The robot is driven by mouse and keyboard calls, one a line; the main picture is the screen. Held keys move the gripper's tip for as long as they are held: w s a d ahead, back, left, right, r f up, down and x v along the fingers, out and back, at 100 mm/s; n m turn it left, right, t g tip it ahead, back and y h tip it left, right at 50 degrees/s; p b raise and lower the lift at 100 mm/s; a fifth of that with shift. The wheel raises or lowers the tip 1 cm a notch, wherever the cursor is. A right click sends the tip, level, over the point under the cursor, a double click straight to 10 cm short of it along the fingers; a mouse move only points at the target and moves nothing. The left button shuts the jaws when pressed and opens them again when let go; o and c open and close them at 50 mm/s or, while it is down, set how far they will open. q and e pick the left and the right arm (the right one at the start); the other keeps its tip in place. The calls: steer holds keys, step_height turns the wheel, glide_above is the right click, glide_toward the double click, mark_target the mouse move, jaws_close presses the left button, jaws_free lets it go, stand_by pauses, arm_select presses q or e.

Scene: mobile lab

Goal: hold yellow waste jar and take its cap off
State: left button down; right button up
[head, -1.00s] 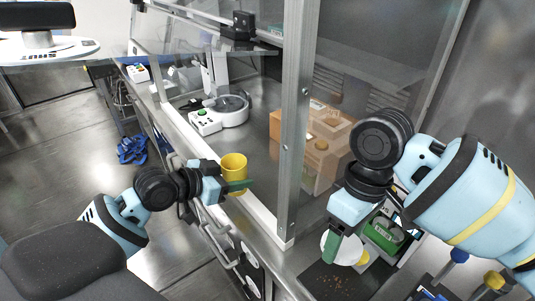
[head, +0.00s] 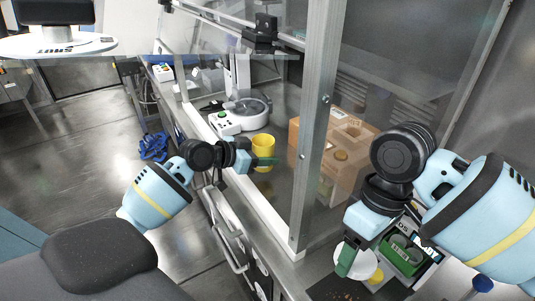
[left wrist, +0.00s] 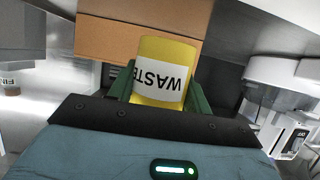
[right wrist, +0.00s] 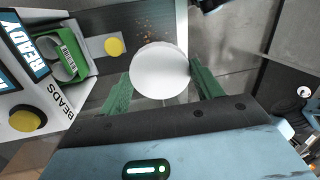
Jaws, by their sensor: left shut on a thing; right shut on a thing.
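The yellow waste jar (head: 263,143) is in my left gripper (head: 263,162). Its top looks open, with the yellow rim showing and no cap on it. In the left wrist view the jar (left wrist: 165,55), with its WASTE label, sits between the green fingers. My right gripper (head: 347,262) is shut on a round white cap (right wrist: 158,70), which is between its green fingers in the right wrist view. The cap (head: 368,262) also shows in the head view, well apart from the jar and over the dark mat's edge. The fingers hide part of the cap.
A metal post (head: 318,130) of the glass enclosure stands between my two grippers. An orange-brown box (head: 345,130) is behind it. A white round machine (head: 250,112) stands beyond the jar. A green item (head: 402,255) and a beads unit (right wrist: 40,110) are beside my right gripper.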

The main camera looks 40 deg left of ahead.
mark_target(267, 143)
arm_select(q)
steer(key=shift+w+a+f, duration=0.1)
steer(key=shift+w+a, duration=0.3)
steer(key=shift+w, duration=0.5)
steer(key=shift+w+a+f, duration=0.1)
steer(key=shift+w+a, duration=0.3)
steer(key=shift+w, duration=0.45)
steer(key=shift+w+a, duration=0.4)
steer(key=shift+w, duration=0.5)
steer(key=shift+f, duration=1.8)
steer(key=shift+f+b, duration=0.1)
steer(key=shift+b, duration=0.2)
steer(key=c, duration=0.6)
jaws_free()
steer(key=shift+c, duration=0.2)
steer(key=shift+r, duration=0.2)
steer(key=v, duration=1.2)
steer(key=shift+a, duration=0.1)
